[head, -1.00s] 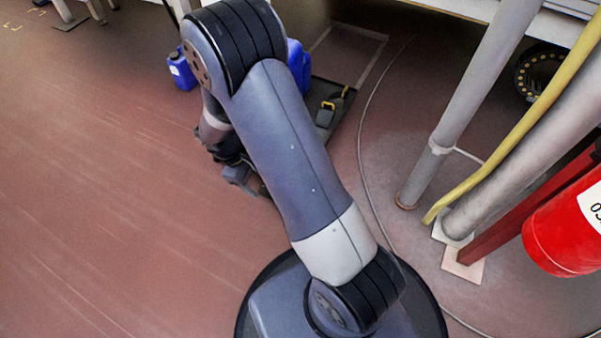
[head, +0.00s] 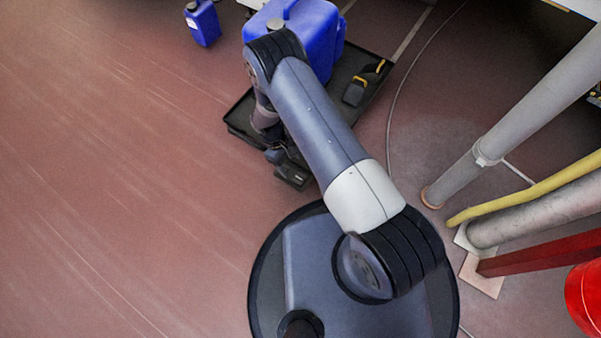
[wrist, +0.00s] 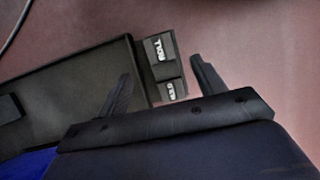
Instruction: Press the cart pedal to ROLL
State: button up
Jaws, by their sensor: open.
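The cart is a low black platform (head: 239,118) on the floor in the head view, and its dark edge (wrist: 70,90) fills the left of the wrist view. A dark pedal (wrist: 165,68) sticks out from its end, with two white labels. The upper label seems to read ROLL; the lower one is partly cut off by my gripper and hard to read. Which way the pedal is tipped I cannot tell. My gripper (wrist: 160,66) is open and empty, its two fingers either side of the pedal in the picture. Whether it touches the pedal is unclear.
A large blue canister (head: 300,35) and a black-and-yellow strap (head: 362,82) are on the cart. A smaller blue can (head: 203,22) stands on the floor beyond. Grey posts (head: 520,110), a yellow pipe (head: 530,188) and a red cylinder (head: 585,297) crowd the right. The left floor is clear.

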aim_at(299, 178)
jog(key=b+x, duration=0.2)
jog(key=x, duration=0.6)
jog(key=shift+f, duration=0.1)
